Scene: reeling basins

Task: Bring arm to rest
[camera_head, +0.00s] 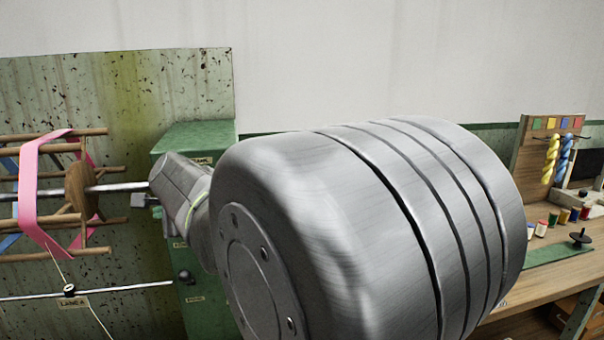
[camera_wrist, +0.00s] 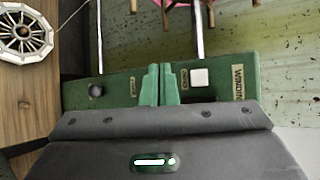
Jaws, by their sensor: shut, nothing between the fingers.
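My gripper (camera_wrist: 159,70) shows in the wrist view, its two green fingers together and empty. Behind the fingers is a green machine housing (camera_wrist: 120,86) with a WINDING label, a white button (camera_wrist: 199,77) and a dark round knob (camera_wrist: 96,90). I cannot tell whether the fingers touch it. In the head view, my grey arm (camera_head: 330,230) fills the middle and hides much of the place behind it; the gripper does not show there.
At left in the head view is a wooden reel (camera_head: 76,187) with a pink band (camera_head: 28,190), beside a green cabinet (camera_head: 195,134). At right is a wooden bench (camera_head: 530,285) with small spools and yellow and blue skeins (camera_head: 551,158). A white spoked wheel (camera_wrist: 24,36) shows in the wrist view.

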